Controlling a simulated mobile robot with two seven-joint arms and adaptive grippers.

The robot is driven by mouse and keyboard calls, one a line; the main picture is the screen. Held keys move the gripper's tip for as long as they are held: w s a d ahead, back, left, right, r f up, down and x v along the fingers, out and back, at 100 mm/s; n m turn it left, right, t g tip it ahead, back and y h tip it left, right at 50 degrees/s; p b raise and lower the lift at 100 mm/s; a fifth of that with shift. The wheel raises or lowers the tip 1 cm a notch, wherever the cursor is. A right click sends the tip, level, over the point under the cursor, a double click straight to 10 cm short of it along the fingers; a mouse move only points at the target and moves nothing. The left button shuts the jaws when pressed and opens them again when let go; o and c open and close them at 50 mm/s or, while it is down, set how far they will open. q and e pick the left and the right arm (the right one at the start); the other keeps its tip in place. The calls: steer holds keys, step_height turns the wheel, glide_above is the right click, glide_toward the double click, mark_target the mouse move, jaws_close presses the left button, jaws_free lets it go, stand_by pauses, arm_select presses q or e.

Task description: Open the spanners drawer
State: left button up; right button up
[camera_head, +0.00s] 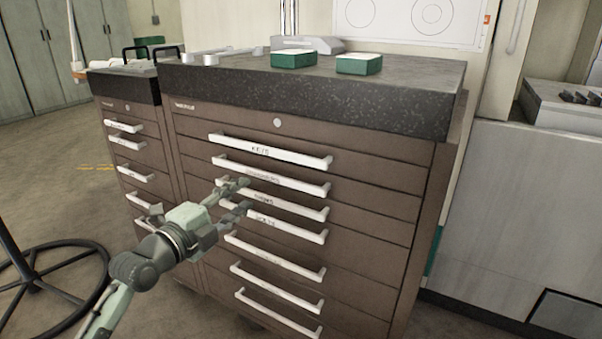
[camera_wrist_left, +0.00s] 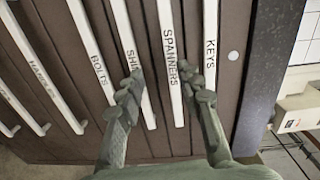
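The spanners drawer is shut, flush in a brown cabinet. Its long white handle (camera_head: 290,182) is the second from the top, below the keys handle (camera_head: 270,150); its label reads clearly in the wrist view (camera_wrist_left: 172,62). My left gripper (camera_head: 242,195) is open and empty in front of the upper drawers. In the wrist view its fingers (camera_wrist_left: 163,80) point at the drawer fronts, with the spanners handle between them, nearer the right finger. The left finger overlaps the shims handle (camera_wrist_left: 128,45). I cannot tell whether either finger touches a handle. My right gripper is out of view.
The bolts handle (camera_head: 290,228) and several more handles lie below. A dark worktop (camera_head: 420,75) overhangs the drawers, with two green boxes (camera_head: 293,59) (camera_head: 359,64) on it. A black ring-based stand (camera_head: 45,290) is at the left. Some floor shows at the left.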

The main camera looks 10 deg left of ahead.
mark_target(262, 176)
arm_select(q)
steer(key=shift+m, duration=0.3)
steer(key=x, duration=0.2)
steer(key=r+x, duration=0.1)
steer(key=x, duration=0.4)
steer(key=shift+w+d+r+p, duration=0.15)
steer(key=shift+d+r+p, duration=0.05)
steer(key=shift+r+p, duration=0.2)
steer(key=shift+w+d+f, duration=0.1)
steer(key=shift+w+d, duration=0.05)
steer(key=shift+w, duration=0.2)
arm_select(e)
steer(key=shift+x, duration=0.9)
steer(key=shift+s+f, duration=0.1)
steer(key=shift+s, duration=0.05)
arm_select(q)
steer(key=shift+c, duration=0.6)
jaws_close()
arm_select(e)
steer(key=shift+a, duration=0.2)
